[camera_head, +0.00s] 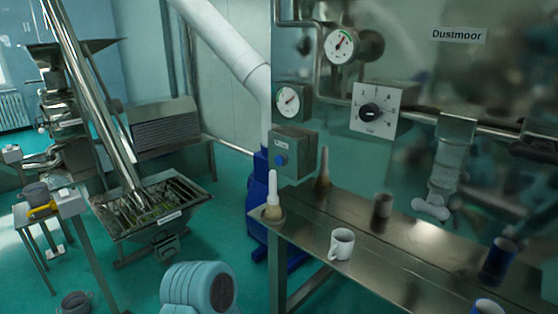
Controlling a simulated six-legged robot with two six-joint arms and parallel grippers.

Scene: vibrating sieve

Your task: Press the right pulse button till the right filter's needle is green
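A grey box (297,152) with a blue push button (281,159) is mounted left of the steel cabinet; its small label is unreadable. Just above it is a small round gauge (288,100) with a dark needle slanting to the upper right. A larger gauge (340,46) with red and green marks sits higher up, its needle also slanting up. I cannot tell which gauge belongs to the right filter, or which colour either needle points at. Neither of my grippers is in view, and nothing touches the button.
A black rotary knob (369,111) sits on a plate right of the button box. A steel bench (400,252) below holds a white mug (342,244), blue cups (498,260) and a brush (273,200). A sieve hopper (158,210) stands left. A pale ribbed unit (199,288) is at bottom.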

